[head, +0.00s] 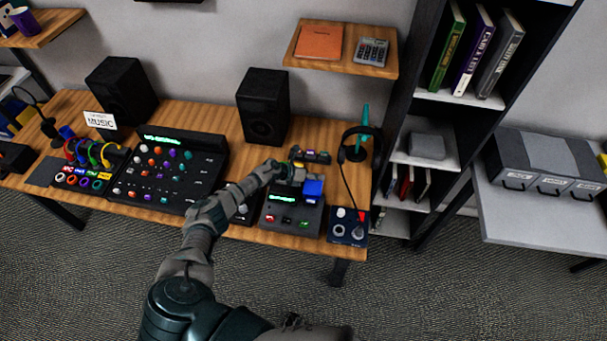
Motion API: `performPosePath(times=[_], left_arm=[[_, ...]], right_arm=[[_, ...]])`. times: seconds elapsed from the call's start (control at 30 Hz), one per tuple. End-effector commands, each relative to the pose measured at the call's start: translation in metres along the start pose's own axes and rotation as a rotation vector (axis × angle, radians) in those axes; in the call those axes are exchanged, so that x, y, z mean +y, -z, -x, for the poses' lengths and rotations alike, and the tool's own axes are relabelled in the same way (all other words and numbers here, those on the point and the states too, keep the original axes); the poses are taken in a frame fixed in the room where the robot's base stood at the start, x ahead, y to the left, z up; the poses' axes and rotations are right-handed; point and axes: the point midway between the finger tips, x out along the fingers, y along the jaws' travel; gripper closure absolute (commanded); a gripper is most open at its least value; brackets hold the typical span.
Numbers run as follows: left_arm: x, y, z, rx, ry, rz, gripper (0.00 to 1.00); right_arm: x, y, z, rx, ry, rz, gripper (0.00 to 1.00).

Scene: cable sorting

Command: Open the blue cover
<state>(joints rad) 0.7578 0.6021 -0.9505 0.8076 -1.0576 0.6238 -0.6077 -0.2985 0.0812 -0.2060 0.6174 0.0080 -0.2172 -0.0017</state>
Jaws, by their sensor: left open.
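The blue cover (313,188) is a small blue block on the right side of a dark device (292,219) with a green-lit display and a few coloured buttons. It appears to be down over whatever lies under it. My left gripper (297,174) is open just behind and to the left of the blue cover, above the device's back edge. I cannot tell whether a finger touches the cover. My right gripper is not in view.
A large mixer (172,170) stands left of the device, and a small knob panel (348,228) to its right. Headphones hang on a teal stand (364,119) behind. Two speakers (263,106) stand at the back. The wooden desk (215,122) is crowded.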

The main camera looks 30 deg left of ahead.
Motion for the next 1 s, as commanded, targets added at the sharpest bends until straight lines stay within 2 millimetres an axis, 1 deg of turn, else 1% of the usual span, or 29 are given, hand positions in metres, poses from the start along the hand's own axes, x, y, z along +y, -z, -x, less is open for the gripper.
performPosePath(times=[0.03, 0.17, 0.2, 0.4, 0.5, 0.6, 0.7, 0.93, 0.97, 1.0], left_arm=[[0.005, 0.004, 0.007, 0.007, -0.007, -0.003, 0.56], [0.006, 0.003, 0.031, 0.004, -0.01, -0.003, 0.56], [0.009, 0.002, 0.042, 0.0, -0.014, -0.001, 0.56], [0.009, 0.001, 0.087, -0.004, -0.012, 0.0, 0.56], [0.009, 0.0, 0.102, -0.005, -0.011, 0.003, 0.56], [0.007, -0.001, 0.111, -0.005, -0.01, 0.004, 0.56], [0.006, -0.001, 0.115, -0.005, -0.009, 0.002, 0.56], [0.001, -0.001, 0.115, -0.006, -0.011, -0.001, 0.56], [0.001, -0.001, 0.115, -0.006, -0.011, -0.001, 0.58], [0.001, -0.001, 0.115, -0.005, -0.011, 0.003, 0.68]], right_arm=[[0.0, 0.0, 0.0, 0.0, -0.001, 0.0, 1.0], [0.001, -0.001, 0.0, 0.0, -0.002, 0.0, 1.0], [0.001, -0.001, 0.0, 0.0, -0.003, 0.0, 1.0], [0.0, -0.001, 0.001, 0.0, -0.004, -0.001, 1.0], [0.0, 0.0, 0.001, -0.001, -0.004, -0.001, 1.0], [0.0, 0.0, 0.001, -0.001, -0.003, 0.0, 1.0], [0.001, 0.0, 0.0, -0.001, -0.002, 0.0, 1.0], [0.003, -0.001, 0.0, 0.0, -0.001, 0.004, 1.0], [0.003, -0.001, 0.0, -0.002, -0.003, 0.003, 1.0], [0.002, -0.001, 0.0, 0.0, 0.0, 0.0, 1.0]])
